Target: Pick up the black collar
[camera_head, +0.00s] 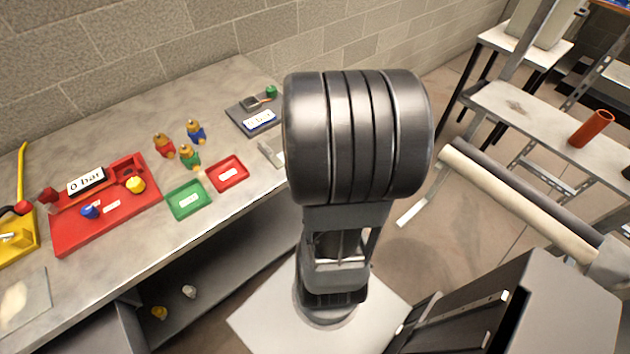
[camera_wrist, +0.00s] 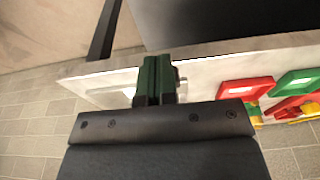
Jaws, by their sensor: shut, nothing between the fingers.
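I cannot make out a black collar for certain in either view. My gripper (camera_wrist: 155,66) is in the wrist view, its dark green fingers together and nothing seen between them. It is above the pale bench (camera_wrist: 215,72), near its edge. A small grey piece shows just to the right of the fingers, partly hidden by them. In the head view my own arm stands in front and hides the gripper. A small grey-beige block (camera_head: 271,153) lies on the bench just left of the arm.
On the bench are a red panel (camera_head: 66,232) marked "0 bar", a green tray (camera_head: 179,212), a red tray (camera_head: 214,183), several colored fittings and a dark grey board (camera_head: 238,111) with a green knob. A brick wall (camera_head: 180,30) runs behind. An orange cylinder (camera_head: 591,128) stands at right.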

